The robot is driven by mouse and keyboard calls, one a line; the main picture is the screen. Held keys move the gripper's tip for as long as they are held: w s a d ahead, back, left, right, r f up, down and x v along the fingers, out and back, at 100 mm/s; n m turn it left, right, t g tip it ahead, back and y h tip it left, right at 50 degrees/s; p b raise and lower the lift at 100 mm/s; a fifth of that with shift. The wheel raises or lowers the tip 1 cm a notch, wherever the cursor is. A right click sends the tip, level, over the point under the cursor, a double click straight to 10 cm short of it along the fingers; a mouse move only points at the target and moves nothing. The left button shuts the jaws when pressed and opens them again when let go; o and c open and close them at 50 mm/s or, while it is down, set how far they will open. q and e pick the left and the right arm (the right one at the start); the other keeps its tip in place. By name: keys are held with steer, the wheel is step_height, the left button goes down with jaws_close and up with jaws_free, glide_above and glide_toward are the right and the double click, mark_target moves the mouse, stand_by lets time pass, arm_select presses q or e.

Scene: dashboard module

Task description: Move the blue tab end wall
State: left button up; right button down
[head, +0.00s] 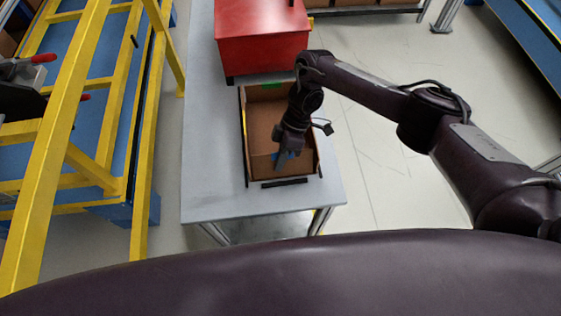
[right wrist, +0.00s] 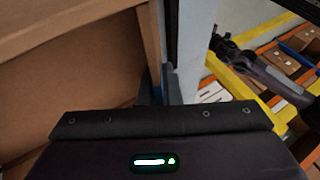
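An open brown cardboard box (head: 262,120) stands on the grey table, and its blue tab (head: 284,155) shows at the near end, partly covered by my right gripper. My right gripper (head: 281,160) points down at the near end wall (head: 262,166), beside the blue tab. In the right wrist view, brown cardboard (right wrist: 75,75) fills the left side and a cardboard edge runs down to the dark fingers (right wrist: 155,90). The fingertips are mostly hidden, so I cannot tell whether they are closed on the wall.
A green tab (head: 271,86) shows at the box's far end. A red bin (head: 261,38) stands behind the box. The grey table (head: 207,150) is bare left of the box. A yellow frame (head: 85,110) stands farther left; open floor (head: 365,170) lies right.

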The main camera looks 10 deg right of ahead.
steer(key=shift+w+f+g+b, duration=0.25)
steer(key=shift+g+b, duration=0.05)
steer(key=shift+b, duration=0.25)
steer(key=shift+w+g+b, duration=0.1)
steer(key=shift+g+b, duration=0.3)
steer(key=shift+b, duration=0.45)
steer(key=c, duration=1.6)
jaws_free()
steer(key=shift+r, duration=0.1)
